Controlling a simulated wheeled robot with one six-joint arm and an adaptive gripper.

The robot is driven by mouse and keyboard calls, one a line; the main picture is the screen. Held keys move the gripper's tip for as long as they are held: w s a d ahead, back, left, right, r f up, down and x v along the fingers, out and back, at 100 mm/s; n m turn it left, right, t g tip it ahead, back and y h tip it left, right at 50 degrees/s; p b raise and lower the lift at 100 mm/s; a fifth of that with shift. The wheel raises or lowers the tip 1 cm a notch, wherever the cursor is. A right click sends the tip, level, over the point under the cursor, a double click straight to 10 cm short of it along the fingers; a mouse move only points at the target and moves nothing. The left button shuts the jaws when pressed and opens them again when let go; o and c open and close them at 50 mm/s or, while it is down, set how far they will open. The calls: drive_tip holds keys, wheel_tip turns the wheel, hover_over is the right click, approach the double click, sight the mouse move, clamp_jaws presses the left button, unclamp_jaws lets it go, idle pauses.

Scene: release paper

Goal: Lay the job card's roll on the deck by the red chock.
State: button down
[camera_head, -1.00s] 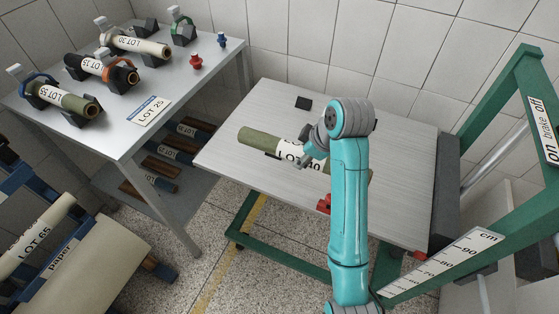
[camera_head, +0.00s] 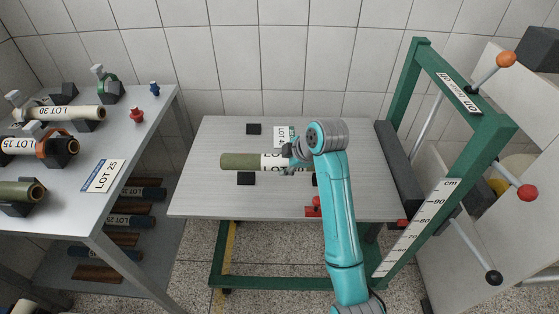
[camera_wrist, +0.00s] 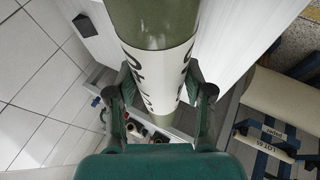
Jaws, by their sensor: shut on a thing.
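My gripper (camera_head: 297,155) is shut on an olive-green roll (camera_head: 238,161) with a white lettered band, partly covered by my arm. The roll lies crosswise over the grey deck (camera_head: 205,195); I cannot tell whether it touches the deck. In the wrist view, the fingers (camera_wrist: 160,95) straddle the roll's white band (camera_wrist: 150,75). A red chock (camera_head: 313,207) is near the deck's front edge, in front of the roll and beside my arm. A card (camera_head: 103,175) reading LOT 25 lies on the left table.
Black chocks (camera_head: 254,129) (camera_head: 246,179) sit behind and in front of the roll. A white LOT label (camera_head: 284,134) shows behind it. A green frame (camera_head: 398,85) with a scale borders the deck's right.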

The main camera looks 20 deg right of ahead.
approach(282, 188)
drive_tip(key=shift+w+r+x, duration=0.15)
drive_tip(key=shift+w+x, duration=0.05)
drive_tip(key=shift+x, duration=0.75)
drive_tip(key=shift+w+r+x, duration=0.1)
drive_tip(key=shift+w+x, duration=0.05)
drive_tip(key=shift+x, duration=0.8)
drive_tip(key=shift+w+r+x, duration=0.15)
drive_tip(key=shift+w+x, duration=0.05)
drive_tip(key=shift+x, duration=0.75)
drive_tip(key=shift+a, duration=0.15)
drive_tip(key=shift+s+f, duration=0.25)
drive_tip(key=shift+f, duration=0.6)
drive_tip(key=shift+c, duration=1.8)
unclamp_jaws()
drive_tip(key=shift+w+f, duration=0.1)
drive_tip(key=shift+r, duration=0.25)
